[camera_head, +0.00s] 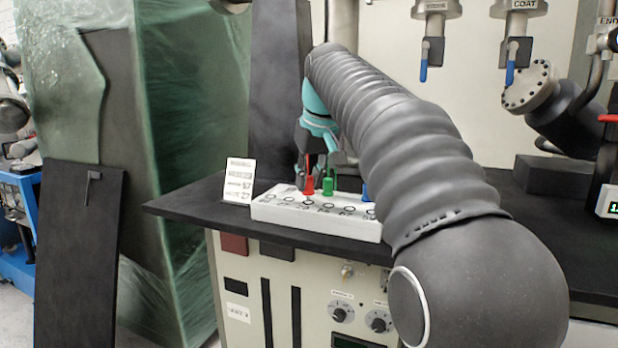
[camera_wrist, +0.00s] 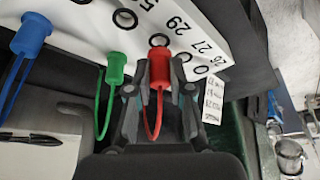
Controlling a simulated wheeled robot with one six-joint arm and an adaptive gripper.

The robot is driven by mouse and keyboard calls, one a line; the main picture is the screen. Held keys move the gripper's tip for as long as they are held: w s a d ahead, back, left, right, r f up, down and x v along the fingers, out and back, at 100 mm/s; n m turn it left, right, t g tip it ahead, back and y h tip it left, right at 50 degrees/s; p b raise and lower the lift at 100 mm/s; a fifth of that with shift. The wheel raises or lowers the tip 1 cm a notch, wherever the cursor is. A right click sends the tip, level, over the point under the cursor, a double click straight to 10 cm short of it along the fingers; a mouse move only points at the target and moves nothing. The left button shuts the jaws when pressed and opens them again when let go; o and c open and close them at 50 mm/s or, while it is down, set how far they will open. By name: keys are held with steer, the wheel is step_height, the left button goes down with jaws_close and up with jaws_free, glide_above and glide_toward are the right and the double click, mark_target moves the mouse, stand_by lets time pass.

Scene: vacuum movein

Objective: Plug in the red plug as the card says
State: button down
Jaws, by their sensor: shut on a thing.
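The red plug (camera_head: 309,187) stands upright at the white socket block (camera_head: 315,220), with its wire rising from it. In the wrist view my gripper (camera_wrist: 160,78) is shut on the red plug (camera_wrist: 160,72), one dark finger on each side. I cannot tell whether the plug's tip is in a hole. A ringed socket shows just beyond it, and the numbers 26, 27 and 29 are printed close by. The card (camera_head: 239,181) stands at the block's left end. Its lines are small; 57 and 27 seem readable on the lower ones, while the red line is unclear.
A green plug (camera_head: 327,186) stands right beside the red one, close to my gripper. A blue plug (camera_head: 366,191) is further right, partly behind my arm. The block sits on a dark shelf (camera_head: 200,205). A black pen (camera_wrist: 32,138) lies nearby.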

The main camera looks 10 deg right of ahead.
steer(key=shift+f+b, duration=0.6)
steer(key=shift+f, duration=0.25)
stand_by(0.5)
steer(key=c, duration=1)
jaws_free()
steer(key=shift+o, duration=0.2)
steer(key=shift+r, duration=0.1)
steer(key=v, duration=1.1)
steer(key=shift+s+r, duration=0.15)
steer(key=shift+r, duration=0.25)
steer(key=shift+s, duration=0.1)
steer(key=s+f, duration=0.8)
steer(key=f, duration=0.3)
steer(key=s+f+m, duration=0.1)
steer(key=s+f, duration=0.8)
steer(key=f, duration=0.3)
steer(key=s+f+t, duration=0.1)
steer(key=s+f, duration=0.7)
steer(key=f, duration=0.4)
steer(key=shift+s+a+m+h, duration=0.2)
steer(key=shift+a+m+h, duration=0.2)
